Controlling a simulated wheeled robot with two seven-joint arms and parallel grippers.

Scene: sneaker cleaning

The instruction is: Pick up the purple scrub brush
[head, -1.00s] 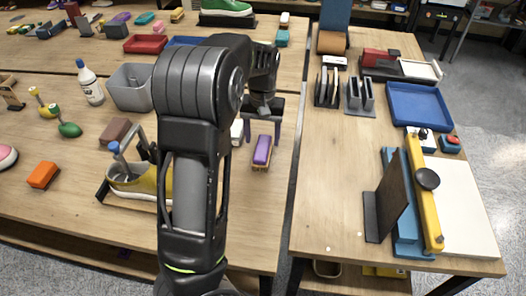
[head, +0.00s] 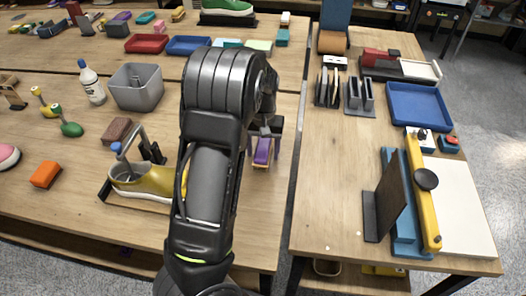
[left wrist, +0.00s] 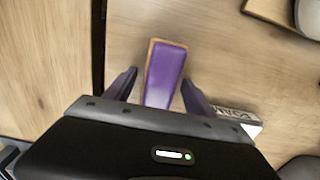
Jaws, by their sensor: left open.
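The purple scrub brush (head: 262,151) lies on the wooden table near its right edge, purple side up with a tan rim. It also shows in the left wrist view (left wrist: 164,76), lying lengthwise between the fingers. My left gripper (head: 263,143) is above the brush with its two purple fingers on either side of it. In the left wrist view the left gripper (left wrist: 158,88) is open, with a gap on each side of the brush. I cannot tell how far the fingertips are above the table. My right gripper is not in view.
A yellow sneaker (head: 148,184) on a stand is left of my arm, near a brown block (head: 117,130) and a grey bin (head: 137,88). A gap separates this table from the right table, which holds a blue tray (head: 419,106). A white labelled item (left wrist: 238,119) lies close to the right finger.

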